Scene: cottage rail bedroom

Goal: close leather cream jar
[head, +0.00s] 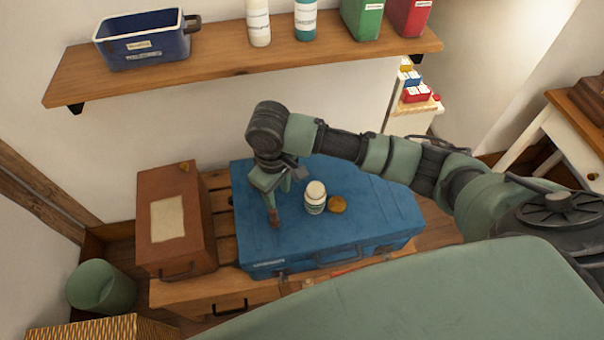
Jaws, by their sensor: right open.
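A small pale jar (315,199) with a greenish label stands upright on a blue case (375,205). Its top is cream coloured, with no lid seen on it. A round golden-brown lid (338,204) lies on the case just right of the jar, close beside it. My right gripper (283,203) hangs over the case, left of the jar and apart from it. It is open, points down and holds nothing that I can see. My left gripper is not in view.
A brown case (175,222) lies left of the blue case on a slatted wooden bench (221,203). A wall shelf (215,68) above bears a blue bin (145,45), bottles and boxes. A green bin (101,288) stands at lower left.

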